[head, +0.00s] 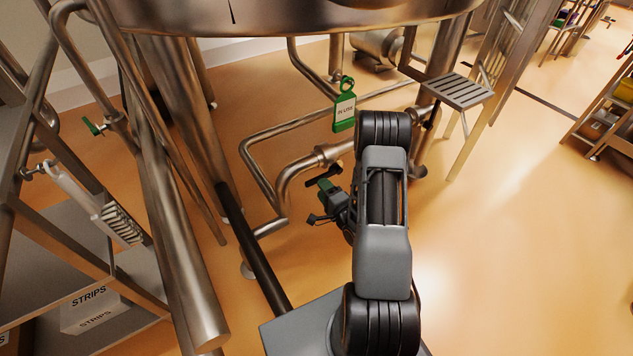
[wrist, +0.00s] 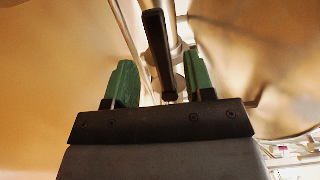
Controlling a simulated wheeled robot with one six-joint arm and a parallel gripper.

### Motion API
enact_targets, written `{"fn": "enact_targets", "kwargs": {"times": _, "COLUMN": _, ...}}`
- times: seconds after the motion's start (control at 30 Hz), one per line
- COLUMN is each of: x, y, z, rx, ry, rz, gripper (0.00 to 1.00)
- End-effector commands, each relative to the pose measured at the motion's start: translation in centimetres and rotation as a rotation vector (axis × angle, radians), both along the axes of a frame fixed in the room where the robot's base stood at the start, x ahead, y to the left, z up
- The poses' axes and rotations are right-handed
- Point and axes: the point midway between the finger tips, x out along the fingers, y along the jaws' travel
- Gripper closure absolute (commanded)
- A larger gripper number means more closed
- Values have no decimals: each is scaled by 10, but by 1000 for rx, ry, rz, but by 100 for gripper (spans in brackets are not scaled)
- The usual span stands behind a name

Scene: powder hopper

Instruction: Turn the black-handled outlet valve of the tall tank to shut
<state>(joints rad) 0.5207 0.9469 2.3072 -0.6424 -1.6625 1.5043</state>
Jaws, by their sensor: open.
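The tall steel tank (head: 290,14) fills the top of the head view, with pipes and legs below it. The black valve handle (head: 318,179) shows on the outlet pipe (head: 300,168) under the tank, just left of my arm. My gripper (head: 326,192) is right at this handle. In the wrist view, the black handle (wrist: 160,50) runs lengthwise between the two green fingers of my gripper (wrist: 159,62). The fingers are apart, with a visible gap on both sides of the handle. The valve body is partly hidden behind the handle.
A green "IN USE" tag (head: 344,112) hangs from a pipe above my gripper. A green-handled valve (head: 93,127) is at the left. Steel legs and a rack holding a brush (head: 118,222) crowd the left.

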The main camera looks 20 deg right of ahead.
Motion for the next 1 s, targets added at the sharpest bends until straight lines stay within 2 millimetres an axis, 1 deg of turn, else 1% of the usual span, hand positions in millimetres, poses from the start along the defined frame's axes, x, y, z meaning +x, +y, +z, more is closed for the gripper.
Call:
{"fn": "enact_targets", "kwargs": {"times": 0.03, "x": 9, "y": 1, "z": -1, "rx": -2, "ry": -1, "rz": 3, "gripper": 51}}
{"fn": "enact_targets", "kwargs": {"times": 0.1, "x": 20, "y": 2, "z": -1, "rx": -3, "ry": -1, "rz": 2, "gripper": 51}}
{"fn": "enact_targets", "kwargs": {"times": 0.3, "x": 41, "y": 3, "z": -1, "rx": -2, "ry": 0, "rz": -2, "gripper": 51}}
{"fn": "enact_targets", "kwargs": {"times": 0.5, "x": 49, "y": 3, "z": 0, "rx": -1, "ry": 1, "rz": -4, "gripper": 51}}
{"fn": "enact_targets", "kwargs": {"times": 0.77, "x": 50, "y": 3, "z": 0, "rx": -1, "ry": 1, "rz": -4, "gripper": 51}}
{"fn": "enact_targets", "kwargs": {"times": 0.8, "x": 50, "y": 3, "z": 0, "rx": -1, "ry": 1, "rz": -4, "gripper": 52}}
{"fn": "enact_targets", "kwargs": {"times": 1.0, "x": 50, "y": 3, "z": 0, "rx": -1, "ry": 1, "rz": -4, "gripper": 71}}
